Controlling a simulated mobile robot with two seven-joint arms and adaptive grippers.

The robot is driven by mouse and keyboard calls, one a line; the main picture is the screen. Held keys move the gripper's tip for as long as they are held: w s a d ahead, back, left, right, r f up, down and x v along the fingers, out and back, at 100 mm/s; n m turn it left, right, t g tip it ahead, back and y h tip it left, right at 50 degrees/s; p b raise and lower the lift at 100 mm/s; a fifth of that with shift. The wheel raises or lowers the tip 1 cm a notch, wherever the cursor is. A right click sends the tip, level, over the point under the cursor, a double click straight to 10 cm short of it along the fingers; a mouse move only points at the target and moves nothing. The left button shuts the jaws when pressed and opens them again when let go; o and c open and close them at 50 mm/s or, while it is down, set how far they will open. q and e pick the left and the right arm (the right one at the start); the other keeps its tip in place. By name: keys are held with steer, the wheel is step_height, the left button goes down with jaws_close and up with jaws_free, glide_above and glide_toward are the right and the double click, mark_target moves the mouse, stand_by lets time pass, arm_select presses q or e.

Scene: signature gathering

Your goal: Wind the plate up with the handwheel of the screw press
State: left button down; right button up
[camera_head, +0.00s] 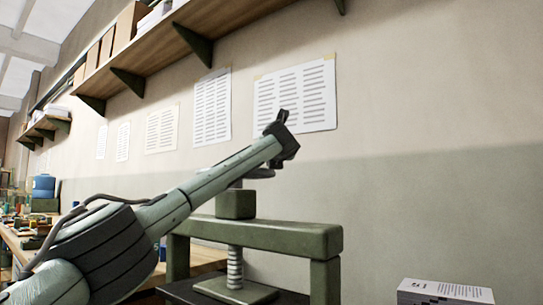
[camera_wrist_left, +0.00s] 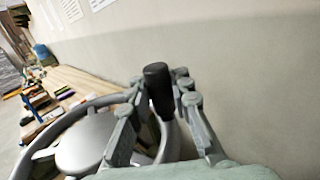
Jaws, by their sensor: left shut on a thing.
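The green screw press (camera_head: 290,236) stands at the lower middle of the head view. Its threaded screw (camera_head: 235,268) runs down to the flat plate (camera_head: 262,294), low over a dark base. The grey handwheel (camera_head: 262,173) sits on top, mostly hidden behind my left arm. In the left wrist view, the handwheel's rim and round hub (camera_wrist_left: 88,142) show, with an upright black handle (camera_wrist_left: 157,78) at the rim. My left gripper (camera_head: 282,141) is at the handwheel, its fingers on both sides of the handle and shut on it. My right gripper is out of view.
A wall with posted sheets (camera_head: 296,97) rises behind the press. A wooden shelf (camera_head: 165,55) runs above. A bench with small clutter (camera_head: 25,225) and a blue container (camera_head: 43,186) lies at left. A printed box (camera_head: 445,293) is at the lower right.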

arm_select(q)
steer(key=shift+w+a+r+y, duration=0.1)
steer(key=shift+a+y, duration=0.1)
steer(key=shift+y, duration=0.1)
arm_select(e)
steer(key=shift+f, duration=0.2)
arm_select(q)
steer(key=shift+w+a+n+y, duration=0.2)
steer(key=shift+n+y, duration=0.1)
steer(key=shift+n, duration=0.1)
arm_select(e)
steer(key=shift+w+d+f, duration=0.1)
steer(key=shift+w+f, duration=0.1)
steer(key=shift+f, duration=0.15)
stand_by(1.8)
arm_select(q)
steer(key=c, duration=1.4)
jaws_free()
steer(key=shift+o, duration=0.2)
steer(key=shift+d, duration=0.15)
steer(key=shift+s+d, duration=0.1)
steer(key=shift+s, duration=0.05)
steer(key=shift+s, duration=0.25)
steer(key=s+d, duration=0.2)
steer(key=s, duration=0.9)
